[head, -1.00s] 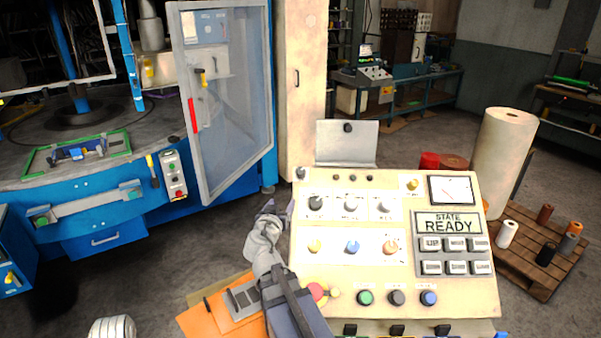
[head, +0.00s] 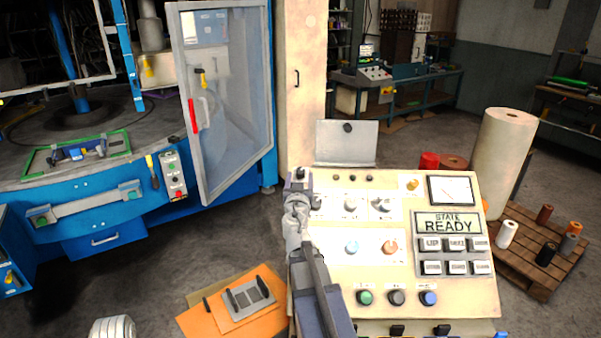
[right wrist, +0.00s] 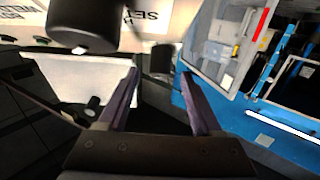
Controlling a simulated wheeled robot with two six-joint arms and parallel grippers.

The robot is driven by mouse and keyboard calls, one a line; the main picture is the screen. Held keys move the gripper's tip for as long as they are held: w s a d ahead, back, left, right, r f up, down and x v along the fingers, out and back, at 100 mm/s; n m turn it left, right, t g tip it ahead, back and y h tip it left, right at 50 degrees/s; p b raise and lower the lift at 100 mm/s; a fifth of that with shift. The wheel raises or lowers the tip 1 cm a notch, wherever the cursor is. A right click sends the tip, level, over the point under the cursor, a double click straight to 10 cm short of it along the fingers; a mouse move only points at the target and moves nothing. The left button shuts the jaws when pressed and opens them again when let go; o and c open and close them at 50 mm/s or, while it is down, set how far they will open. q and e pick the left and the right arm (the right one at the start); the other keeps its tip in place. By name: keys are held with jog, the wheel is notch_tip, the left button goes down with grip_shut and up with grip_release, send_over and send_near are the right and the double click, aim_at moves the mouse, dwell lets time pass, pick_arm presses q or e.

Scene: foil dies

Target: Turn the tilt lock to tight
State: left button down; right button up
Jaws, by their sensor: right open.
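The tilt lock seems to be the dark round knob at the top left corner of the control panel (head: 455,285). In the right wrist view a dark knob (right wrist: 160,60) shows just beyond and between my fingertips. I cannot read a label or its setting. My right gripper (head: 298,184) reaches up along the panel's left edge to that corner and partly hides it. In the right wrist view its two fingers (right wrist: 160,74) are apart, with nothing held between them.
A larger black knob (right wrist: 82,30) stands close beside my fingers in the right wrist view. The panel carries several knobs and buttons. A raised grey plate (head: 347,145) stands behind it. A blue machine with an open clear door (head: 235,110) is at left.

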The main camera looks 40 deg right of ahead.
aim_at(300, 174)
jog(key=x, duration=0.4)
jog(key=shift+w+d, duration=0.2)
jog(key=shift+c, duration=0.3)
grip_shut()
